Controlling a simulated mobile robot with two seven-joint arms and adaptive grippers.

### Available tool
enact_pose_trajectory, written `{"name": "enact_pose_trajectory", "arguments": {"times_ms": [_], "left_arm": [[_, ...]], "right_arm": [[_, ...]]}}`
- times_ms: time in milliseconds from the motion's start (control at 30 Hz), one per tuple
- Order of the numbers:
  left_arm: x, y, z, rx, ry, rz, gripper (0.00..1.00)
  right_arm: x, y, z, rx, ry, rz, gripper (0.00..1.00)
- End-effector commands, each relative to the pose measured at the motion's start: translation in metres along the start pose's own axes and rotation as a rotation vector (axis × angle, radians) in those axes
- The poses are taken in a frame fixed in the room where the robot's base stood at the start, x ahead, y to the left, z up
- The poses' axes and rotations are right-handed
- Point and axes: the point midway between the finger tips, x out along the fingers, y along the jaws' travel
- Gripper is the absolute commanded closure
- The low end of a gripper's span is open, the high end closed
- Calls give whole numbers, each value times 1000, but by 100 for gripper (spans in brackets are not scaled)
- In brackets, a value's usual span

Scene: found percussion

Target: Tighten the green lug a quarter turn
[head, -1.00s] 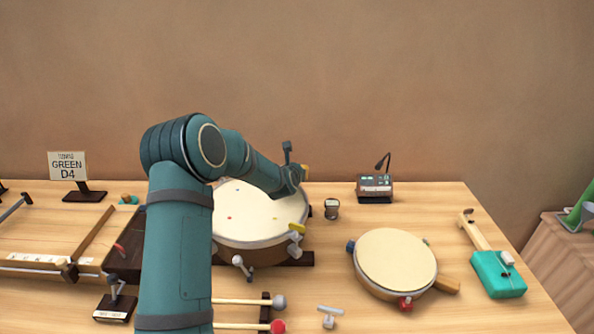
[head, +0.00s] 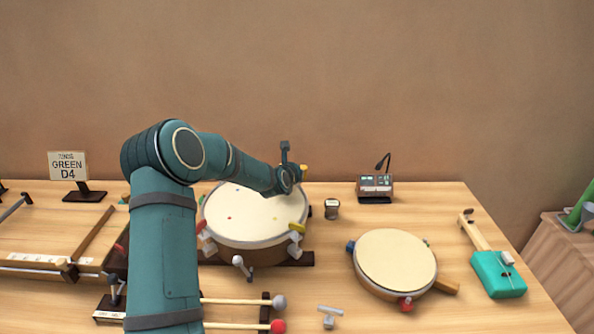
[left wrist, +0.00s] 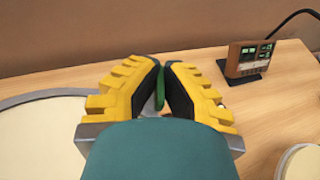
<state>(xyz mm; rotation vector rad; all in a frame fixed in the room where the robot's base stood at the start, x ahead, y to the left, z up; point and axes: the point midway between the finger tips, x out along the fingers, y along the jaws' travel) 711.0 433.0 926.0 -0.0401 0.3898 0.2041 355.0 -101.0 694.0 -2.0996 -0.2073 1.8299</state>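The large drum (head: 250,212) with a cream head lies flat on the table, partly behind my left arm. A yellow lug (head: 298,227) and a red lug (head: 202,224) show on its rim. My left gripper (head: 302,171) is at the drum's far right rim, pointing away from me. In the left wrist view, its yellow fingers (left wrist: 163,70) lean together at the tips, with the green lug (left wrist: 160,90) between their dark pads. The fingers hide most of the lug, and the head view does not show it. My right gripper is not in view.
A sign (head: 68,167) reads "GREEN D4". A tuner box (head: 375,186) with a bent microphone stands beyond the drum to the right, beside a small dark cup (head: 332,208). A smaller drum (head: 395,262), mallets (head: 245,302) and a teal instrument (head: 497,274) lie nearer.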

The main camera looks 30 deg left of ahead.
Motion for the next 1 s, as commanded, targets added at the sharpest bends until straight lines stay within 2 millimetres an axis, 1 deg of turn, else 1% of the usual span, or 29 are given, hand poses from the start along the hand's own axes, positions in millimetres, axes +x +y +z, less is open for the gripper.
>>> {"name": "enact_pose_trajectory", "arguments": {"times_ms": [1000], "left_arm": [[0, 0, -1, 12, 1, -29, 100]], "right_arm": [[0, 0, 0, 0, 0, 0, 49]]}}
